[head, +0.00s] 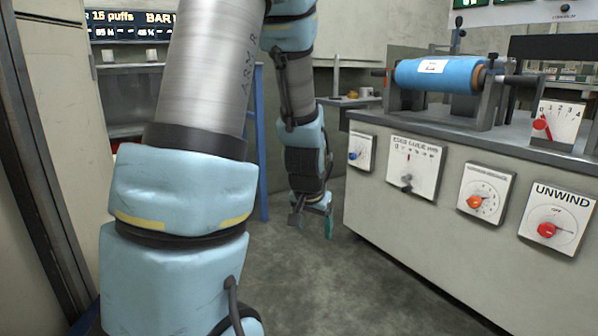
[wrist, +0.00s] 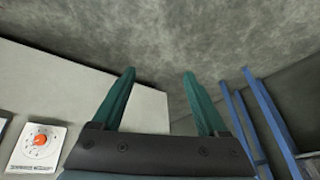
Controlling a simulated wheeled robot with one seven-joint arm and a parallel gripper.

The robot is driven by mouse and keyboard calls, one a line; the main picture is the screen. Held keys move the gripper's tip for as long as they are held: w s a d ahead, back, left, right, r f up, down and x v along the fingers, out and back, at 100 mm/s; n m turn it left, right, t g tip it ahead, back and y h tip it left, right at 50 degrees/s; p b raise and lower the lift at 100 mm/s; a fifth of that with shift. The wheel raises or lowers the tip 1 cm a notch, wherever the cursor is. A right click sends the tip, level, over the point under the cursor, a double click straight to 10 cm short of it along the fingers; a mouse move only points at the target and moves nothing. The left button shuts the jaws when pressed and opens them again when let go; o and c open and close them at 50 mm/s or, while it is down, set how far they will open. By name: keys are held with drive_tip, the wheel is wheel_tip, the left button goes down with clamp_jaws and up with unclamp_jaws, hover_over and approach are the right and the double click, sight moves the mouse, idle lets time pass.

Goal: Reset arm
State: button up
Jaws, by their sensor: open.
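My arm fills the left and middle of the head view, with light blue covers and a metal link marked ARM R. My gripper (head: 313,224) hangs pointing down over the grey floor, left of the machine cabinet and apart from it. In the wrist view the two green fingers of my gripper (wrist: 158,92) stand wide apart with nothing between them. Bare floor and the pale cabinet side show beyond them.
The machine cabinet (head: 385,205) on the right carries a blue film roll (head: 437,74) and several dials, among them the UNWIND dial (head: 556,220). A blue upright frame (head: 261,150) stands behind my arm; it also shows in the wrist view (wrist: 270,120). The floor (head: 340,285) in front is clear.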

drive_tip(key=s+a+r+n+g+y+p, duration=0.1)
drive_tip(key=s+a+r+n+g+p, duration=0.25)
drive_tip(key=s+a, duration=0.75)
wheel_tip(320, 180, up, 37)
drive_tip(key=p, duration=3.4)
drive_tip(key=shift+s+d+n, duration=0.15)
drive_tip(key=shift+d+n, duration=0.25)
drive_tip(key=shift+n, duration=0.05)
drive_tip(key=shift+f, duration=0.1)
